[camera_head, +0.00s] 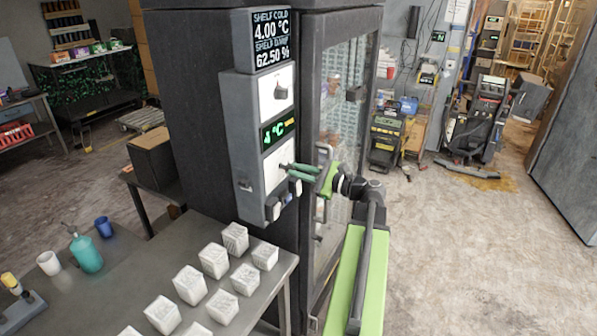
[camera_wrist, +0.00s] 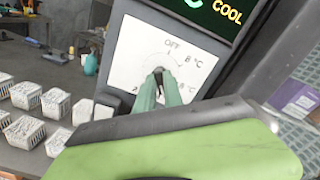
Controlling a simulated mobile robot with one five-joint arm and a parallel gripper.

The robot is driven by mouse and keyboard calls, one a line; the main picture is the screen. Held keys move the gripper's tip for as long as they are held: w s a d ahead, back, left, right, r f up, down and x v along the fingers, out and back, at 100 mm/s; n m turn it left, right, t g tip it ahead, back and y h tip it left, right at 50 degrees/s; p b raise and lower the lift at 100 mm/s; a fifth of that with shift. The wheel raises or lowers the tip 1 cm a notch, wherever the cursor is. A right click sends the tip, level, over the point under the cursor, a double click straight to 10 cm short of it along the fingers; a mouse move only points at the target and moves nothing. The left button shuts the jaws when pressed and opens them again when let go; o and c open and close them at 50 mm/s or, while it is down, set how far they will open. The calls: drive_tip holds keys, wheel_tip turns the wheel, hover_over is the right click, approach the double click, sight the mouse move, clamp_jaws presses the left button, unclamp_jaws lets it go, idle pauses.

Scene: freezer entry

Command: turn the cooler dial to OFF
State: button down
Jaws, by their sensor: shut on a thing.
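The cooler dial's white plate (camera_head: 272,160) is the lower of two on the grey control box at the cooler's side. In the wrist view the plate (camera_wrist: 135,52) carries the marks OFF at the top and 8 °C to its right; lower marks are partly covered. My gripper (camera_head: 288,171) reaches in from the right with its green fingers at this plate. In the wrist view my gripper (camera_wrist: 160,80) is shut on the dial knob at the plate's middle. The fingers hide most of the knob, so its pointing direction cannot be told.
A green display (camera_head: 279,132) reading 4 °C sits above the plate, with another dial (camera_head: 281,91) higher up. Dark switches (camera_head: 280,206) lie just below. A door handle (camera_head: 324,160) stands close beside my gripper.

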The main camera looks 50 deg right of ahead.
drive_tip(key=shift+d+f+n+b, duration=0.1)
drive_tip(key=shift+f+n+b, duration=0.1)
drive_tip(key=shift+n, duration=6.95)
drive_tip(key=shift+f+n+b, duration=0.15)
drive_tip(key=shift+n, duration=7)
drive_tip(key=c, duration=1.5)
unclamp_jaws()
drive_tip(key=shift+o, duration=0.2)
